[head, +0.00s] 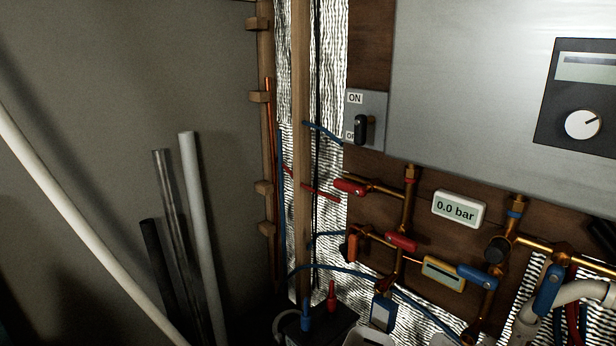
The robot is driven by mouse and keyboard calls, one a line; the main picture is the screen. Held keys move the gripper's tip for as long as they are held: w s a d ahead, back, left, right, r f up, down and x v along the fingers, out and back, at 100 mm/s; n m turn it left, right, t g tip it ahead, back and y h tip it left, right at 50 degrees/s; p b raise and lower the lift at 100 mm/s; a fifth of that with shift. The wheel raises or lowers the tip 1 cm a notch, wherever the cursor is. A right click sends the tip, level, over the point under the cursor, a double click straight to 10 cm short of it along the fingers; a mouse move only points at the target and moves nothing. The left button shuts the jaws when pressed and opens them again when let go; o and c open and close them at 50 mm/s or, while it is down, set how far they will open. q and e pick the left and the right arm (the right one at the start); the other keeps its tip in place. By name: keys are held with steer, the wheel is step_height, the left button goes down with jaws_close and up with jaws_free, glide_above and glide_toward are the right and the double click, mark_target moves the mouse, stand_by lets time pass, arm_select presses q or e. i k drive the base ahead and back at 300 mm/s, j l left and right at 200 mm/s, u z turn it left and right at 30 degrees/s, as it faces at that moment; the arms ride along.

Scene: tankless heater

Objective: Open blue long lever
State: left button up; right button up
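Two blue levers show on the brass pipework at the lower right in the head view. One blue lever (479,278) lies slanted near horizontal, beside a yellow-framed display. The other blue lever (548,288) stands steeply tilted further right, near a pale curved pipe. I cannot tell for sure which one is the long lever. Neither of my grippers is in view, and nothing is seen touching the levers.
Red levers (401,242) sit on nearby pipes, close to a "0.0 bar" gauge (459,208). An ON/OFF switch (362,128) is beside the grey heater (470,80). A wooden post (301,140) and loose pipes (200,230) stand to the left.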

mark_target(556, 275)
steer(key=z, duration=1.45)
